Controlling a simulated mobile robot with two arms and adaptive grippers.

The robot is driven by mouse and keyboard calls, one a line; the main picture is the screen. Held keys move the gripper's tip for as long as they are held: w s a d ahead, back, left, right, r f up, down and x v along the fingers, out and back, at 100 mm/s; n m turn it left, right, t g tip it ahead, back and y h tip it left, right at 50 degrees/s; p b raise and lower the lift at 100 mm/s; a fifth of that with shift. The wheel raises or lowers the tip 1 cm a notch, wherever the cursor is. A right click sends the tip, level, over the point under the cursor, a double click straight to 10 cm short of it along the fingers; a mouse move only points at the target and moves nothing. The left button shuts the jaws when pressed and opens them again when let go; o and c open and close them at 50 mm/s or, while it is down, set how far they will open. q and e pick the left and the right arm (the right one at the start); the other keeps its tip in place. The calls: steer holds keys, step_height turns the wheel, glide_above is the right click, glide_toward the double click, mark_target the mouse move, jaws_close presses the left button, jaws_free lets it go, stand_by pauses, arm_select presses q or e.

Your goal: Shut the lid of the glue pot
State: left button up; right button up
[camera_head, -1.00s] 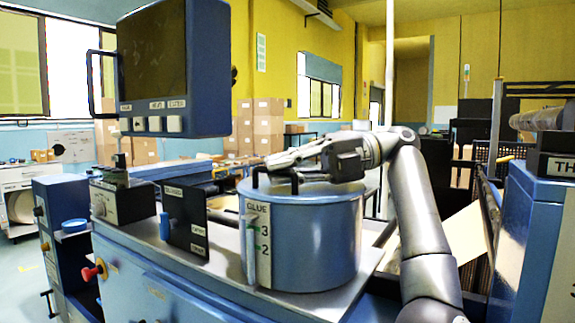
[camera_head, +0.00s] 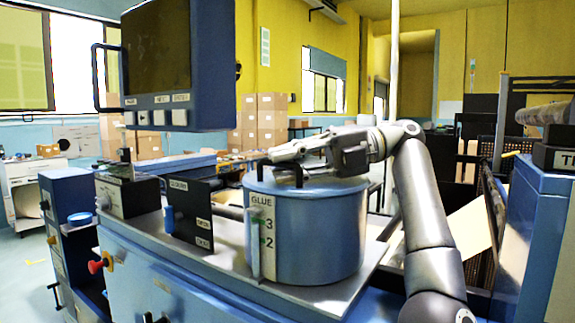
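The glue pot (camera_head: 315,240) is a blue drum with a "GLUE" label and a level gauge, standing on the metal top of the blue machine. Its blue lid (camera_head: 325,183) lies flat across the top, with no gap that I can see. A black handle (camera_head: 276,176) stands up near the lid's left edge.
A dark screen panel (camera_head: 158,65) hangs at the upper left. A black labelled plate (camera_head: 190,215) and a small control box (camera_head: 125,195) stand left of the pot. Another blue machine part (camera_head: 540,230) rises at the right. Cardboard boxes are stacked behind.

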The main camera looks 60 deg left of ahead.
arm_select(q)
step_height(320, 180, up, 10)
steer(key=shift+w+a+f, duration=0.25)
steer(key=shift+w+a, duration=0.15)
steer(key=shift+a, duration=0.05)
arm_select(e)
steer(key=shift+w+a+r, duration=0.1)
steer(key=shift+w+a, duration=0.05)
steer(key=shift+a, duration=0.05)
steer(key=shift+w+d, duration=0.1)
steer(key=shift+w, duration=0.05)
